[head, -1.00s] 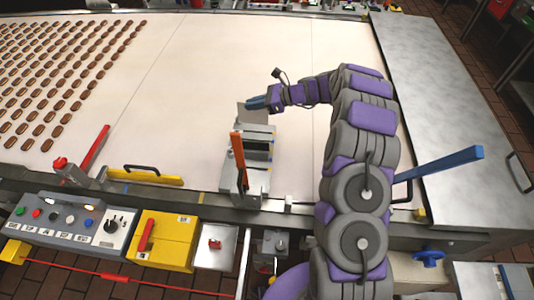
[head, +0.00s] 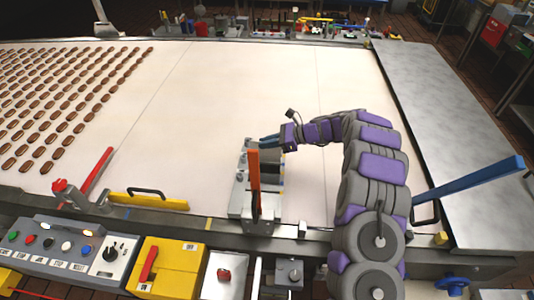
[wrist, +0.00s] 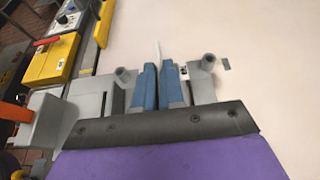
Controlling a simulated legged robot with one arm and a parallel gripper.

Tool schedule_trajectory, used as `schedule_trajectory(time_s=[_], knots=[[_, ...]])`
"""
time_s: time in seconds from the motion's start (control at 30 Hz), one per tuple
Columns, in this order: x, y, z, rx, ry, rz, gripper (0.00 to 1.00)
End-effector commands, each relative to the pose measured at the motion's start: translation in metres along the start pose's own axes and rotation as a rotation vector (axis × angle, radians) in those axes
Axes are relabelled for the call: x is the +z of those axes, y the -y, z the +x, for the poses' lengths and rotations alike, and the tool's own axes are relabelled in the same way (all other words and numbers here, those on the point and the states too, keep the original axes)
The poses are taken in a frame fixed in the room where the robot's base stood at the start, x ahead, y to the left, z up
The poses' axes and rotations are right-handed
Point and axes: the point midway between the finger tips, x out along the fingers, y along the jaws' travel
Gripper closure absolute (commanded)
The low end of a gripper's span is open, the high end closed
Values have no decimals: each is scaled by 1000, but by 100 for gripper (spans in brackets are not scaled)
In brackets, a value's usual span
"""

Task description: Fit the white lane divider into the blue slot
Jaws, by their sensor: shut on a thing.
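My gripper (head: 268,140) is over the far end of a grey fixture (head: 240,207) on the belt. In the wrist view, the blue fingers of my gripper (wrist: 157,67) are shut on the white lane divider (wrist: 157,49), which shows as a thin white edge between and beyond the fingertips. The grey fixture (wrist: 204,85) shows on both sides of the fingers, with a round post on each side. I cannot make out the blue slot; the fingers hide the middle of the fixture. I cannot tell whether the divider touches the fixture.
An orange upright lever (head: 254,175) stands at the fixture's near end. A blue lever (head: 470,180) slants out at right. A yellow bar (head: 150,202) and red lever (head: 98,172) are at left. Brown biscuits (head: 60,100) fill the far left belt; the middle belt (head: 220,90) is clear.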

Motion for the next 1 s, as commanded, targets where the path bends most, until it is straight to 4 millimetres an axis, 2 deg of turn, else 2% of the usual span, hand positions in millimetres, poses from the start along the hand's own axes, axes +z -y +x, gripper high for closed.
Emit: schedule_trajectory(time_s=[0.17, 0.33, 0.53, 0.57, 0.8, 1.0], knots=[[-16, 0, 8, -1, -1, 0, 100], [-39, 0, 19, 5, -5, 6, 100], [-39, 0, 20, 5, -5, 4, 100], [-38, -1, 19, 4, -5, 3, 88], [-35, -1, 17, 1, -2, -1, 66], [-35, -1, 16, 0, -1, -1, 66]])
